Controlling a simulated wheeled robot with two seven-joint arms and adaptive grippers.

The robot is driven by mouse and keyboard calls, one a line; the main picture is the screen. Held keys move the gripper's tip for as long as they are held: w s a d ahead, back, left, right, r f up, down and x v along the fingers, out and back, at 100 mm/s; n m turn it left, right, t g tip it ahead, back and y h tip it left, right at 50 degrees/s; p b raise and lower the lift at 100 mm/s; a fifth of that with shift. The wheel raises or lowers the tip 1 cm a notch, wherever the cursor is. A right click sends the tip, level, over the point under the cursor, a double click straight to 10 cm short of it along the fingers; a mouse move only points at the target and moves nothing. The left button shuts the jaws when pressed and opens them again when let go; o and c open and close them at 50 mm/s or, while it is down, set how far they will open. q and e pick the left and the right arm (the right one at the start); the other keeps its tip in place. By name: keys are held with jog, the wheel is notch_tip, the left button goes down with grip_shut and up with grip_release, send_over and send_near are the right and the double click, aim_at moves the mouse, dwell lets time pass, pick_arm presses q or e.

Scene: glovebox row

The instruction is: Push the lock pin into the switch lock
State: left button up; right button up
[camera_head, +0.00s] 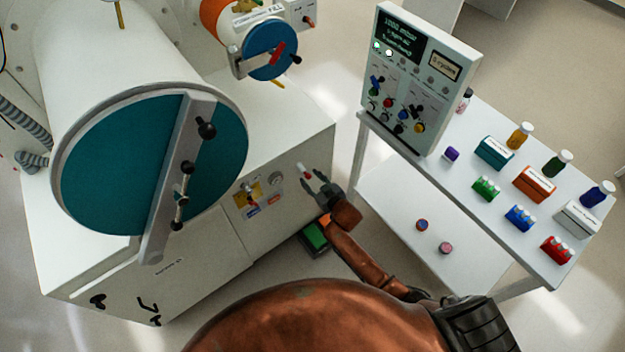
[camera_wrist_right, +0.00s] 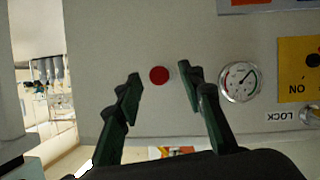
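A pin-like piece with a white body and red end (camera_head: 303,170) stands out from the white cabinet front. In the right wrist view its end seems to be the red disc (camera_wrist_right: 159,75), though I cannot be sure it is the lock pin. My right gripper (camera_head: 316,180) is open and empty in front of it; in the wrist view the dark fingers (camera_wrist_right: 166,90) are on either side of the disc, apart from it. My left gripper is not seen.
A round gauge (camera_wrist_right: 239,82) sits between the disc and the yellow plate. The glovebox's large teal door (camera_head: 130,165) is at left. A white table (camera_head: 475,175) with a control box (camera_head: 412,80), bottles and coloured blocks stands at right. A green-topped box (camera_head: 314,236) lies below my gripper.

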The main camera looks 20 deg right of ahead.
grip_shut()
dwell(0.6)
